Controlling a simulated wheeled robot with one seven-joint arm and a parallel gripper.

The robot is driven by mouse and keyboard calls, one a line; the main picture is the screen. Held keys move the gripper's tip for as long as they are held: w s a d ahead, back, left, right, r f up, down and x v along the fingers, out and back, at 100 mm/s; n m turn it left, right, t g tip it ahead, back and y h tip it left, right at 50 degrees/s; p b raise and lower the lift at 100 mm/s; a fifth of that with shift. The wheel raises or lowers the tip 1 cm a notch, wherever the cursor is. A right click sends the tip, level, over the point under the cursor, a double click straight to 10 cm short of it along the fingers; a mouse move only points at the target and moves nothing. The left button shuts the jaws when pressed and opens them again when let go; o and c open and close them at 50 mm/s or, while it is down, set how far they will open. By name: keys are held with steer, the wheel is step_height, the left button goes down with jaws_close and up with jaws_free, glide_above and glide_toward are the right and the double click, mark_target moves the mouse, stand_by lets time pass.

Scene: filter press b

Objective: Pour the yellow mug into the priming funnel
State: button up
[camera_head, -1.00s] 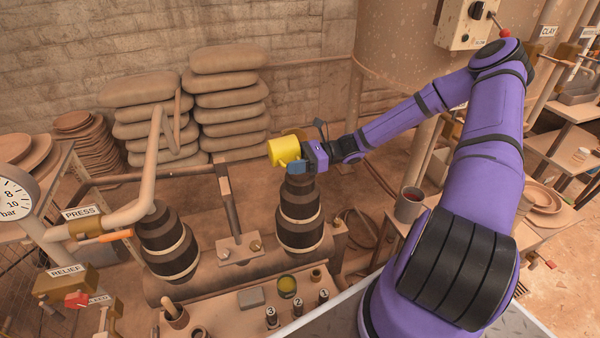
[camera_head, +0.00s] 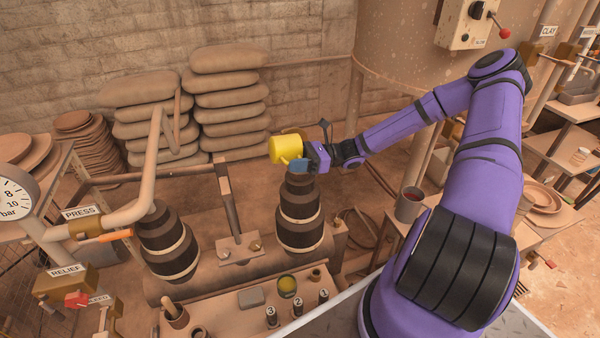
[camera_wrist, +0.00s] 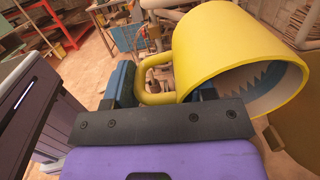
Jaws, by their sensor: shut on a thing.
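The yellow mug (camera_head: 285,150) is held in the air above the right dark stepped pump column, in the middle of the head view. It also shows large in the wrist view (camera_wrist: 225,50), lying well over on its side with its mouth towards the lower right. My gripper (camera_wrist: 160,90) is shut on the mug's handle, between blue fingertips; it shows in the head view (camera_head: 303,164) right of the mug. Inside the mug I see a pale wall with a jagged darker patch. No stream is visible. An ochre rounded thing (camera_head: 298,132) behind the mug may be the priming funnel, partly hidden.
A second stepped column (camera_head: 166,240) stands left, with a pipe rising beside it. A grey mug (camera_head: 409,205) stands right. Stacked sacks (camera_head: 228,100) are behind.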

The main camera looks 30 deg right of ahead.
mark_target(301, 151)
steer(key=shift+s+d+r+t+y, duration=0.1)
steer(key=shift+d+t+y, duration=0.1)
steer(key=shift+y, duration=0.3)
steer(key=shift+d+r+t+y, duration=0.1)
steer(key=shift+d+y, duration=0.1)
steer(key=shift+y, duration=0.3)
steer(key=shift+d+r+y, duration=0.35)
steer(key=shift+r+y, duration=0.5)
steer(key=shift+y, duration=0.05)
stand_by(0.4)
steer(key=shift+s+d+t+y, duration=0.1)
steer(key=shift+d+t+y, duration=0.2)
steer(key=shift+y, duration=0.1)
stand_by(0.5)
steer(key=shift+a+r, duration=0.1)
stand_by(0.7)
steer(key=shift+a+h, duration=0.2)
steer(key=shift+h, duration=0.3)
steer(key=f+h, duration=0.1)
steer(key=a+g+h, duration=0.1)
steer(key=h, duration=0.1)
steer(key=a+f+h, duration=0.1)
steer(key=shift+w+f+g+h, duration=0.25)
steer(key=shift+f+g+h, duration=0.05)
steer(key=shift+f+g, duration=0.1)
